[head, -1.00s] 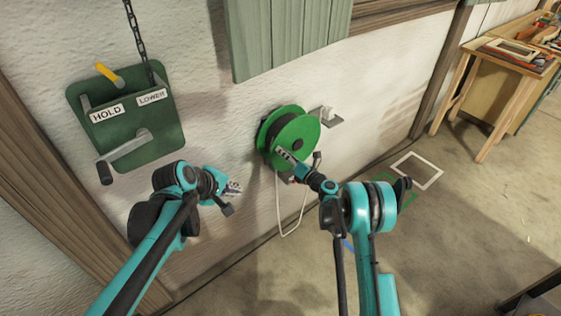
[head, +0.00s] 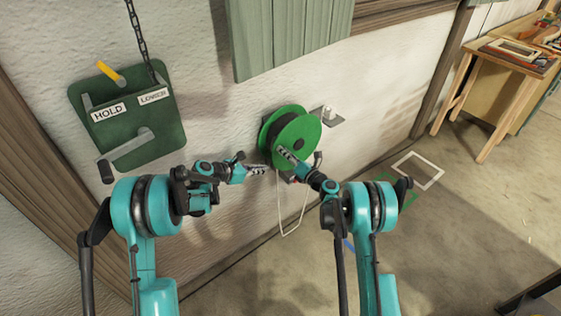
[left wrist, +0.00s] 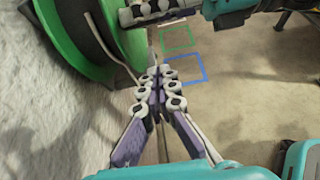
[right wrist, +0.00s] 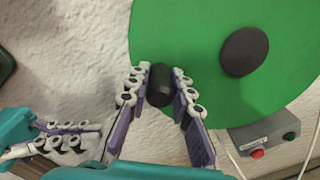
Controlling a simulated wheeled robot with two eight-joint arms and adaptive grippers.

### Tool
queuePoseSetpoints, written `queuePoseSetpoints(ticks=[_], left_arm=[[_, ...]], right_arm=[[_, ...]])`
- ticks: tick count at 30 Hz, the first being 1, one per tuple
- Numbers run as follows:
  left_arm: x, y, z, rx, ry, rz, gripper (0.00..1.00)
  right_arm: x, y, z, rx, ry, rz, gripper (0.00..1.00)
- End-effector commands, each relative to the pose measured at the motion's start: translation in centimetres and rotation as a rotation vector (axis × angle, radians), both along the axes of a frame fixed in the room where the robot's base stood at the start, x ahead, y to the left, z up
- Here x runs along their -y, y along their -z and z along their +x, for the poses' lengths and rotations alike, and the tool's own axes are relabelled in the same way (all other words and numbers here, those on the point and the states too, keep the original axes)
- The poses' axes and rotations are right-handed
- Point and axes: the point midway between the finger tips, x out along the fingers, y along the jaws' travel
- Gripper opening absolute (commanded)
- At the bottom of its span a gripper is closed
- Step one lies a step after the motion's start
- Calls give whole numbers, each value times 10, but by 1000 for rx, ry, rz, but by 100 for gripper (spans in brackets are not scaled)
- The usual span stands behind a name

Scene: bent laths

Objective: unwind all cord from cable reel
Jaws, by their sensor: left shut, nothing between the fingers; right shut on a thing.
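The green cable reel (head: 296,137) is mounted on the wall; its flange also fills the right wrist view (right wrist: 215,30). My right gripper (right wrist: 158,80) is shut on the black crank knob (right wrist: 160,92) on the flange. White cord (head: 290,234) hangs in a loop below the reel; in the left wrist view the cord (left wrist: 108,48) runs off the drum toward my left fingertips. My left gripper (left wrist: 155,78) is shut and empty, just left of and below the reel. It also shows in the right wrist view (right wrist: 90,128). How much cord is on the drum is unclear.
A green wall box (head: 125,130) with HOLD and LOWER labels and a chain is at the left. A small grey box (right wrist: 265,137) with red and green buttons is below the reel. White (head: 418,155), green and blue outlines mark the floor. A workbench (head: 510,60) stands far right.

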Motion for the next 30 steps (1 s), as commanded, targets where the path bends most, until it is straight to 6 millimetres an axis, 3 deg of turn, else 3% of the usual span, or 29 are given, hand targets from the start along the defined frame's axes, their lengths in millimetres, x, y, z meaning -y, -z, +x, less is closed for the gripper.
queuePoseSetpoints(ticks=[7, 18, 24, 30], left_arm=[[17, 15, 13, -14, -5, -19, 0], [72, 51, 53, -11, -5, -17, 0], [76, 22, 56, -12, -7, -16, 0], [77, 11, 57, -12, -7, -16, 0]], right_arm=[[1, 0, 0, 0, 1, 0, 0], [1, 0, 0, 0, 1, 0, 0], [1, 0, 1, 0, 3, 0, 0], [1, 0, 0, 0, 1, 0, 0]])
